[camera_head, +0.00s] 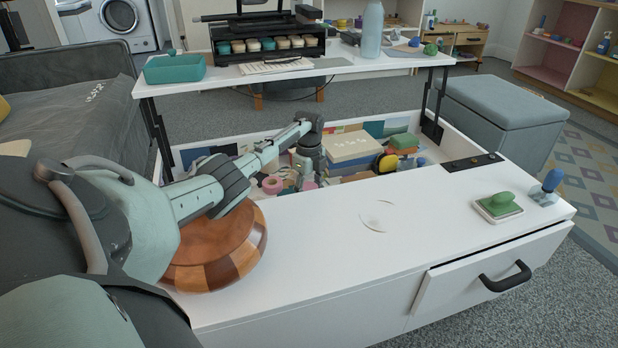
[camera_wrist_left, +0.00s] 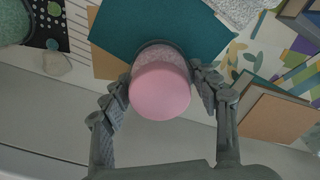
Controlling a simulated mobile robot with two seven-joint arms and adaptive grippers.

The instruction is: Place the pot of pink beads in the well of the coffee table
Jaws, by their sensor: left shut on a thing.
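The pot of pink beads (camera_wrist_left: 160,92) shows in the left wrist view with its round pink lid towards the camera and a speckled, clear-looking side beyond it. My left gripper (camera_wrist_left: 159,98) is shut on it, one finger on each side. In the head view my left gripper (camera_head: 308,170) points down into the well of the white coffee table (camera_head: 340,240), and the pot is mostly hidden there. I cannot tell whether the pot touches the well's contents beneath it. My right gripper is in neither view.
The well holds a teal sheet (camera_wrist_left: 130,30), a pink roll (camera_head: 272,185), stacked boxes (camera_head: 352,147) and papers. The raised top (camera_head: 330,68) stands over its far side.

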